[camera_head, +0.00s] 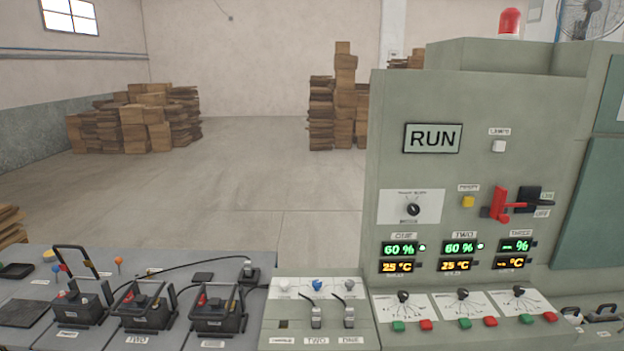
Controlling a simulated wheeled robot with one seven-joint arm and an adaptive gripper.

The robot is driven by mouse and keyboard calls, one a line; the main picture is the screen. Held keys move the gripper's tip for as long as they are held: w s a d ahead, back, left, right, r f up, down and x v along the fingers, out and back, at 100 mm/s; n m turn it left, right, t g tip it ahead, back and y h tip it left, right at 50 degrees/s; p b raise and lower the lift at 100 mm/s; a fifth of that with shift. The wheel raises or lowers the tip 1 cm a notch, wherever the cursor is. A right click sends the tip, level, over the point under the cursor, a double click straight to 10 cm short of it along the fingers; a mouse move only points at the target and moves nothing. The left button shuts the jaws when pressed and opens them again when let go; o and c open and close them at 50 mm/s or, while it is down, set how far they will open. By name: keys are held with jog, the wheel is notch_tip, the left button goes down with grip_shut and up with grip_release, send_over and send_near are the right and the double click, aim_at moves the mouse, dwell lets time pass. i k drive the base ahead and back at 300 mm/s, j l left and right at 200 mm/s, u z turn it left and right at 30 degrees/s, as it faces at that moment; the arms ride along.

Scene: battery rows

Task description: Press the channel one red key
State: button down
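The channel one red key (426,325) is on the sloped lower ledge of the green-grey control cabinet (385,200), below the ONE column. A green key (398,326) sits just left of it, and a black rotary knob (403,296) is above the pair. The ONE display (399,249) reads 60 % and 25 °C, with a lit green lamp (422,248) beside it. Nothing covers the red key. My gripper is not in view.
Similar knobs and key pairs stand to the right under TWO and THREE. A red lever (500,204) juts out above. A socket panel (283,340) with two plugged cables adjoins at left, then several black batteries (146,306) on the bench. Cardboard stacks (150,120) stand far behind.

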aim_at(426, 325)
jog(key=i+j+z, duration=0.25)
jog(key=z, duration=0.15)
jog(key=i+j+z, duration=0.2)
jog(key=j+z, duration=0.2)
jog(key=i+j+z, duration=0.15)
jog(key=j+z, duration=0.25)
jog(key=j, duration=0.15)
